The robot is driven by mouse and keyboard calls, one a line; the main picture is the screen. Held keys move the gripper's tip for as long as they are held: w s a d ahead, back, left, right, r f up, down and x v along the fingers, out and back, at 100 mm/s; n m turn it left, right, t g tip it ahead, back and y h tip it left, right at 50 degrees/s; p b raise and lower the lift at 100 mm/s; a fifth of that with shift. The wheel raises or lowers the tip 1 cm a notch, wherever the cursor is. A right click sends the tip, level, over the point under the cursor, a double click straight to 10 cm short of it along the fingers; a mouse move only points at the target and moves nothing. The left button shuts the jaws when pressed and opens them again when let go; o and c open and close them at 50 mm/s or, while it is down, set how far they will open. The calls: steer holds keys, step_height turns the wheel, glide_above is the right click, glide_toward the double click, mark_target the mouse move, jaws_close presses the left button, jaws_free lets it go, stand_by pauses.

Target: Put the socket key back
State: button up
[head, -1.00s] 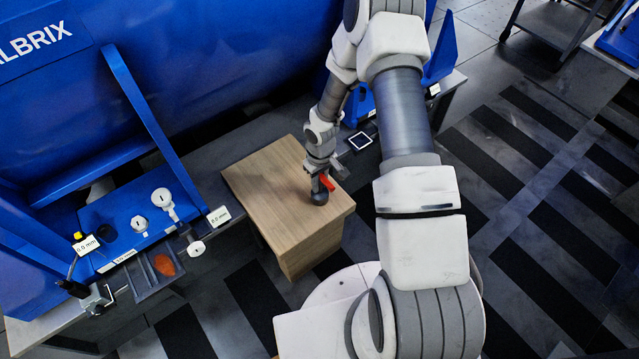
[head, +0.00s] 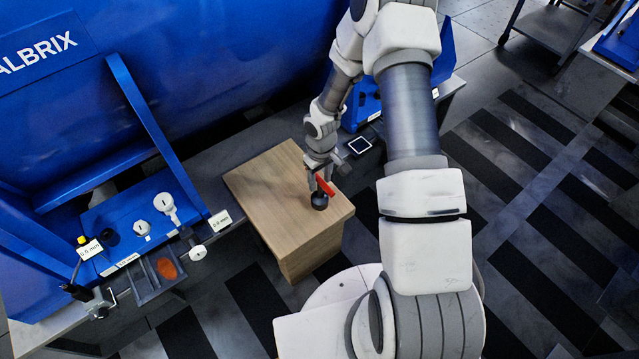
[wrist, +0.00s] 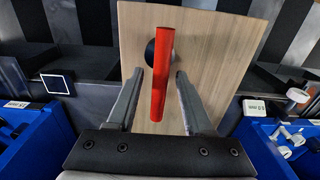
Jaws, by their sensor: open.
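The socket key shows as a red bar-like handle (head: 325,184) with a dark round part (head: 319,201) below it, on the top of the wooden cabinet (head: 258,183). In the wrist view the red handle (wrist: 161,75) runs lengthwise between my fingers, apart from both, and partly covers the dark round part (wrist: 151,52). My gripper (head: 320,178) is open, just above and around the handle. It also shows in the wrist view (wrist: 156,88) with a gap on each side of the handle. The key's lower end is hidden.
A blue bench (head: 140,215) with white gauges (head: 166,206), a small tray (head: 158,272) and labels stands left of the cabinet. A dark square pad (head: 360,143) lies behind the cabinet to the right. The left part of the cabinet top is clear.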

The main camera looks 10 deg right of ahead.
step_height(320, 180, up, 8)
steer(key=shift+d+r+p, duration=0.1)
steer(key=shift+p, duration=0.95)
steer(key=s+d+r+m+t+h, duration=0.1)
steer(key=s+r, duration=0.1)
steer(key=r, duration=1)
steer(key=s+d+r+m+t+h, duration=0.1)
steer(key=s+d+r, duration=0.1)
steer(key=r, duration=0.9)
steer(key=s+a+r+m+t+y, duration=0.1)
steer(key=s+a+r+m+t, duration=0.1)
steer(key=s+r, duration=1.2)
steer(key=s+a+t, duration=0.1)
steer(key=s, duration=0.2)
steer(key=shift+s+r+m+y, duration=0.2)
steer(key=shift+m+y, duration=0.1)
steer(key=shift+y, duration=0.1)
steer(key=shift+a+r, duration=0.1)
step_height(320, 180, up, 21)
steer(key=p, duration=2)
steer(key=shift+f+p, duration=0.2)
steer(key=shift+p, duration=0.15)
